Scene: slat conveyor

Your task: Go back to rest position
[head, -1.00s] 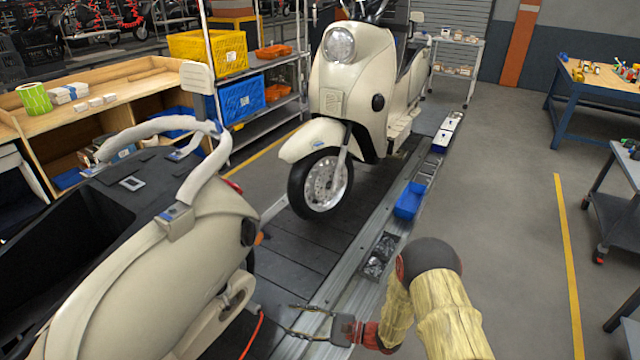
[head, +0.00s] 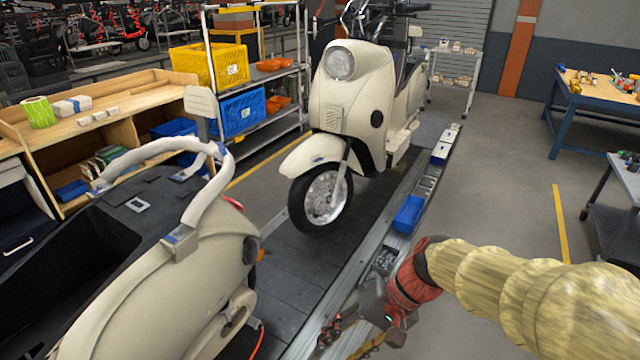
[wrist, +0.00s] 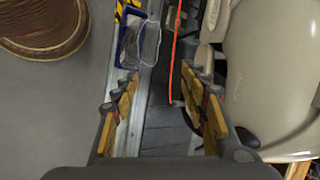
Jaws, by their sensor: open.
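My gripper (head: 345,338) is at the lower middle of the head view, over the conveyor's right edge rail, to the right of the near scooter's rear. In the wrist view my gripper (wrist: 162,108) shows its two yellow-padded fingers wide apart, with nothing between them but the conveyor floor and rail below. My arm, in a tan sleeve, reaches in from the right edge of the head view. The near cream scooter (head: 170,290) stands at the left, and its body also shows at the right of the wrist view (wrist: 275,80).
Another cream scooter (head: 352,115) stands farther along the slat conveyor (head: 285,265). A blue bin (head: 408,214) sits on the edge rail. A wooden bench (head: 120,105) and a shelf rack are left. A blue table (head: 590,100) is right. The grey floor between is mostly clear.

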